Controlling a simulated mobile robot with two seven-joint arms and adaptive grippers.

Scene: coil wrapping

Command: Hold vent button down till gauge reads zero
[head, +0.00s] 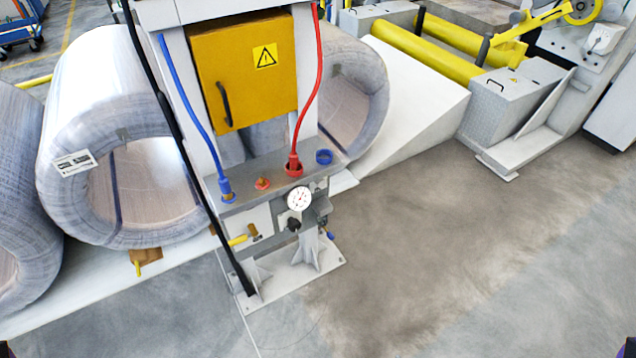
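A round white gauge (299,199) faces me on the front of the grey metal panel (246,203) at the foot of the machine's column. Its needle is too small to read. A black knob (293,224) is just below the gauge. I cannot tell for certain which of these is the vent button. Neither gripper is recognisable; only small dark bits show in the two bottom corners, far from the panel.
A blue hose (187,103) and a red hose (315,80) run down to the panel. Large wrapped coils (85,90) stand left and behind. The floor (420,230) at front right is clear.

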